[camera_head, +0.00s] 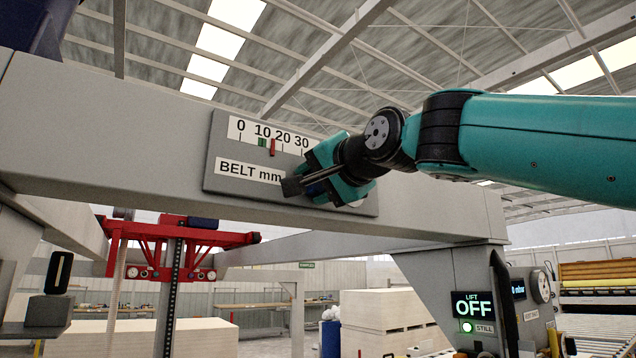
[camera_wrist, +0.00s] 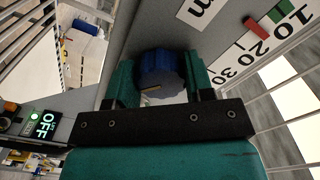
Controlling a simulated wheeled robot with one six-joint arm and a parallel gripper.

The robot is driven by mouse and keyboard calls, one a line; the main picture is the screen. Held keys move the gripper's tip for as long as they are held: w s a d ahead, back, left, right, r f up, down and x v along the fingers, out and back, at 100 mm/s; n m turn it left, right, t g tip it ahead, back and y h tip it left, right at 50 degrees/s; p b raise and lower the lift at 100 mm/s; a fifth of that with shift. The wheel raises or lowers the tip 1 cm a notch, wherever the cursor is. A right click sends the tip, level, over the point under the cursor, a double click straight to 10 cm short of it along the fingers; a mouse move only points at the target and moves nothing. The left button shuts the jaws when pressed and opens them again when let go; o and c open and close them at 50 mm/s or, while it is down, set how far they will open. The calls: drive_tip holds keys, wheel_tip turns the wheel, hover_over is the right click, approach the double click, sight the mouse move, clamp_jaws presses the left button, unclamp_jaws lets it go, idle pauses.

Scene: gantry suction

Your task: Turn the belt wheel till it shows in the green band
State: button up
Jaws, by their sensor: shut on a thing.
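The belt wheel (camera_wrist: 160,72) is a blue ribbed knob with a pale mark on its face, on the grey belt panel (camera_head: 232,187). My gripper (camera_wrist: 160,84) is shut on it, one teal finger on each side. In the head view my gripper (camera_head: 326,182) covers the panel's right part and mostly hides the wheel. The belt scale (camera_head: 252,128) reads 0 to 30 mm. Its red pointer (camera_head: 272,147) stands between 10 and 20, just right of the green band (camera_head: 262,142) and outside it. Pointer (camera_wrist: 257,25) and band (camera_wrist: 277,14) also show apart in the wrist view.
The panel is fixed to a grey gantry beam (camera_head: 110,130). A red suction frame (camera_head: 180,233) hangs below left. A lift display (camera_head: 473,305) reads OFF and STILL at lower right. Pale board stacks (camera_head: 385,310) stand on the floor beyond.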

drive_tip(key=m, duration=0.3)
drive_tip(key=shift+m, duration=0.4)
drive_tip(key=shift+r+m, duration=0.1)
drive_tip(key=shift+m, duration=1.9)
drive_tip(key=o, duration=0.9)
drive_tip(key=shift+o, duration=0.2)
